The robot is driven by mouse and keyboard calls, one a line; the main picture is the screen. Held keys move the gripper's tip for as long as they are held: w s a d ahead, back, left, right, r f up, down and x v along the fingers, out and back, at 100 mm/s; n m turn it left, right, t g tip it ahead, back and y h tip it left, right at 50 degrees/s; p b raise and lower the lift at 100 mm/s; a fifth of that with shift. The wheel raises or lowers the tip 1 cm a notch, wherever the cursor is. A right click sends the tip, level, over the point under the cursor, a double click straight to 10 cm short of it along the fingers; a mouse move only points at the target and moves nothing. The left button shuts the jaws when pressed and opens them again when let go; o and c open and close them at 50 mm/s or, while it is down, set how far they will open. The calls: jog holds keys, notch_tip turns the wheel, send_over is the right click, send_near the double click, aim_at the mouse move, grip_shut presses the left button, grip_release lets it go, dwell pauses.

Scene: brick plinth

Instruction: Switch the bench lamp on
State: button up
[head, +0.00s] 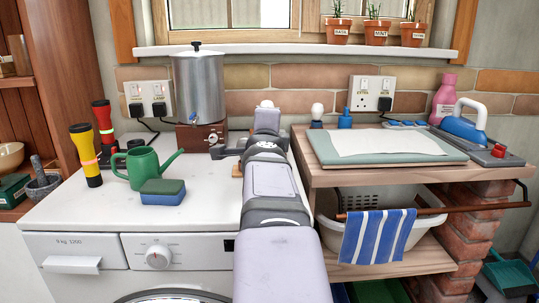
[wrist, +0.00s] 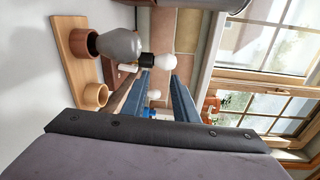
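A lamp with a white bulb (wrist: 160,66) on a black and brass holder rises from a brown base (wrist: 125,70); I see no clear glow from it. In the head view a white bulb (head: 265,104) shows just beyond my arm. A double wall socket (head: 150,98) at the back left has switches, plugs and a label that seems to read LAMP. Its switch positions are too small to tell. In the wrist view my gripper (wrist: 160,82) has two blue-grey fingers apart, with nothing held between them. The fingertips are hidden in the head view.
A wooden holder (wrist: 68,42) with cups and a grey bulb (wrist: 120,45) are near the fingers. A steel pot (head: 198,88), green watering can (head: 145,165), torches (head: 85,155) and sponge (head: 162,192) stand left.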

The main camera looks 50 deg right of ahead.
jog(key=f+m+b, duration=0.1)
jog(key=m, duration=0.2)
jog(key=s+f+m+b, duration=0.1)
jog(key=f+m+b, duration=0.1)
jog(key=m, duration=0.2)
jog(key=s+f+m+b, duration=0.1)
jog(key=m, duration=0.3)
jog(key=shift+d+f+b, duration=0.3)
jog(key=shift+d+f, duration=0.05)
jog(key=m, duration=0.1)
jog(key=m+b, duration=0.1)
jog(key=shift+s+f+m, duration=0.15)
jog(key=shift+f+m, duration=0.1)
jog(key=shift+m, duration=0.05)
jog(key=m, duration=0.1)
jog(key=m+b, duration=0.1)
jog(key=m, duration=0.1)
jog(key=shift+f+t, duration=0.4)
jog(key=shift+w+a+f+m+t, duration=0.25)
jog(key=shift+w+m+t, duration=0.1)
jog(key=shift+m, duration=0.35)
jog(key=shift+x, duration=3.7)
